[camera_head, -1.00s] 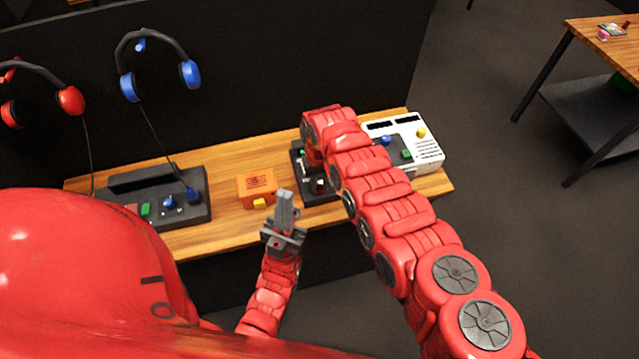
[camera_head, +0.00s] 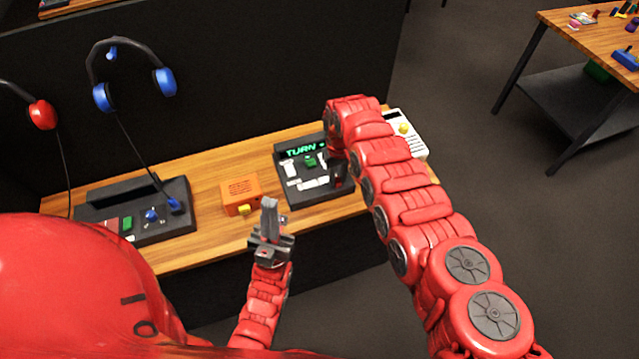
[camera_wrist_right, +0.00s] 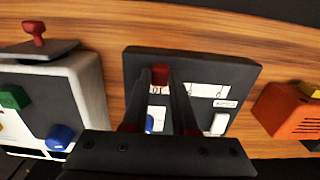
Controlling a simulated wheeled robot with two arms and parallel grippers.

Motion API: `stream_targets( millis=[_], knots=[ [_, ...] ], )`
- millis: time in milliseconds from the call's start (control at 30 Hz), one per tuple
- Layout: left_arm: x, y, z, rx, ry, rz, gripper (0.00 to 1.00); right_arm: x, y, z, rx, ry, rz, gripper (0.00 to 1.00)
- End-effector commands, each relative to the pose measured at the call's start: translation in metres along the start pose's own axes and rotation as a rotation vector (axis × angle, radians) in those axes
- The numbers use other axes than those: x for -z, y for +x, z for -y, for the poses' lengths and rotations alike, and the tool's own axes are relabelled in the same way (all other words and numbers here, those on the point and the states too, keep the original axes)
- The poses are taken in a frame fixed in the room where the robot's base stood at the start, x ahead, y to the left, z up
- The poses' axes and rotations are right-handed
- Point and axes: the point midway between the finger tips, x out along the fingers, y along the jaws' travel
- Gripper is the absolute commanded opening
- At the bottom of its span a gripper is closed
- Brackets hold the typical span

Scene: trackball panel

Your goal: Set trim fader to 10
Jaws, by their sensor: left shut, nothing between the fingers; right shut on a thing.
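A dark control panel (camera_head: 292,200) stands on the wooden bench, with a lit green display reading "TURN" and a green knob (camera_head: 310,161). A red fader cap (camera_head: 338,182) is at the panel's right side; in the right wrist view the red cap (camera_wrist_right: 160,72) sits between my fingertips. My right gripper (camera_wrist_right: 160,80) is shut on this cap. In the head view my right arm hides most of that gripper and the panel's right part. The scale numbers are too small to read. My left gripper (camera_head: 269,205) is shut and empty, in front of the bench near the orange box.
An orange box (camera_head: 240,190) with a yellow button is left of the panel. A white device (camera_head: 410,135) is right of it, partly behind my right arm. A dark console (camera_head: 95,212) is at the bench's left. Headphones (camera_head: 103,97) hang on the dark wall.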

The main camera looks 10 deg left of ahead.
Motion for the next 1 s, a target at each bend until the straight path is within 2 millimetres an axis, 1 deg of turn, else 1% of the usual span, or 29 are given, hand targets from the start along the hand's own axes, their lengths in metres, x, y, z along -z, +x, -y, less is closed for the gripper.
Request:
stream_targets(
  millis=[100, 333, 367, 500, 533, 833, 933, 1000],
  knots=[
    [0.0, -0.002, 0.0, 0.0, 0.0, 0.0, 0.0, -0.001, 0.001, -0.005, -0.001, 0.0, 0.001, 0.0],
    [0.0, -0.001, 0.0, 0.0, 0.0, 0.0, 0.0, -0.001, 0.0, -0.007, -0.002, 0.001, 0.002, 0.0],
    [0.0, -0.001, 0.0, 0.0, 0.0, 0.0, 0.0, -0.001, 0.0, -0.007, -0.003, 0.001, 0.002, 0.3],
    [0.0, -0.001, 0.0, 0.0, 0.0, 0.0, 0.0, -0.001, 0.0, -0.006, -0.002, 0.001, 0.002, 0.55],
    [0.0, -0.001, 0.0, 0.0, 0.0, 0.0, 0.0, -0.001, 0.0, -0.006, -0.002, 0.001, 0.002, 0.57],
    [0.0, -0.001, 0.0, 0.0, 0.0, 0.0, 0.0, -0.001, -0.001, -0.005, -0.001, 0.0, 0.001, 0.57],
    [0.0, 0.001, 0.0, 0.0, 0.0, 0.0, 0.0, -0.001, -0.007, -0.006, -0.002, 0.001, 0.003, 0.57],
    [0.001, 0.003, 0.0, 0.0, 0.0, 0.0, 0.0, 0.0, -0.015, -0.006, -0.002, -0.001, 0.001, 0.57]
  ],
)
